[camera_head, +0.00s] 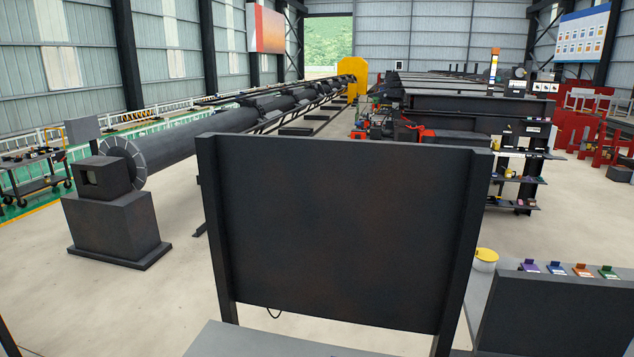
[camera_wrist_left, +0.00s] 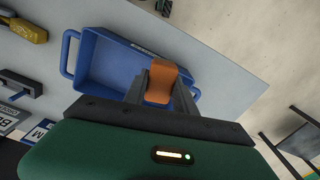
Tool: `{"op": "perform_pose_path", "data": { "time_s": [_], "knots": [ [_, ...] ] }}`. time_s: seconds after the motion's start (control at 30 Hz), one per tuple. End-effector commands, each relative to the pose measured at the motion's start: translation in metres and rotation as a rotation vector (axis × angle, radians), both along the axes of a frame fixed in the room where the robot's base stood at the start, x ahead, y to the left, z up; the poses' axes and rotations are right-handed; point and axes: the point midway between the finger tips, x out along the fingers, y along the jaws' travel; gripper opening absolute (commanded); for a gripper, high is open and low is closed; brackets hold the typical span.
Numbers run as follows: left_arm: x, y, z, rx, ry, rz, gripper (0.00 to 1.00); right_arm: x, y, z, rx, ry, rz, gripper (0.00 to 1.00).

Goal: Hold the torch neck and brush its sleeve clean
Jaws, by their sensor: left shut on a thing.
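My left gripper (camera_wrist_left: 160,95) shows only in the left wrist view. It is shut on an orange-brown piece (camera_wrist_left: 161,80), whose rounded end stands out between the fingers. I cannot tell whether this piece is part of the torch; no torch neck or sleeve can be made out. A blue tray (camera_wrist_left: 72,55) with side handles lies behind the gripper and the held piece, and its middle is partly hidden by them. A yellow-and-dark tool (camera_wrist_left: 24,29), maybe a brush, lies left of the tray. My right gripper is not in view.
In the wrist view, a black block (camera_wrist_left: 20,85) and printed labels (camera_wrist_left: 38,132) lie on the grey surface (camera_wrist_left: 225,70) at left. In the head view, a large dark panel (camera_head: 340,230) stands close in front. A yellow-lidded bucket (camera_head: 485,260) is at right.

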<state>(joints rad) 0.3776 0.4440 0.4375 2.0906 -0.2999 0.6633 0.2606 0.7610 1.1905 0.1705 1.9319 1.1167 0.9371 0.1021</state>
Motion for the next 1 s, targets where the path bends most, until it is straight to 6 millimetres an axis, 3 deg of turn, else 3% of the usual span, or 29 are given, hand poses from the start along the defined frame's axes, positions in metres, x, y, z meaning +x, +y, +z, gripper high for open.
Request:
{"op": "perform_pose_path", "data": {
  "time_s": [0.3, 0.37, 0.47, 0.57, 0.7, 0.9, 1.0],
  "knots": [
    [0.001, -0.002, 0.0, 0.0, 0.0, -0.008, 0.0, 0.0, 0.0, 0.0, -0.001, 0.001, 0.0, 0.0],
    [0.004, -0.009, 0.0, -0.001, -0.001, -0.034, 0.0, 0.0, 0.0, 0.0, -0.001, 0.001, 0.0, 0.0],
    [0.015, -0.034, 0.0, -0.003, -0.001, -0.124, 0.0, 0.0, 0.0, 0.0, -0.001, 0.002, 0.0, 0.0],
    [0.027, -0.076, 0.001, -0.005, -0.002, -0.27, 0.0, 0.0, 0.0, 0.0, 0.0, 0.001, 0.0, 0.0],
    [0.036, -0.151, 0.002, -0.007, -0.001, -0.515, 0.0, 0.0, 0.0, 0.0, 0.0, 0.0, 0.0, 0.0],
    [0.023, -0.26, 0.001, -0.003, 0.002, -0.849, 0.0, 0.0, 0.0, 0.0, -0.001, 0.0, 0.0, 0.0],
    [0.012, -0.295, 0.001, -0.001, 0.004, -0.962, 0.0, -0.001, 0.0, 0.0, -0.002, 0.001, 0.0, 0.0]
  ]
}}
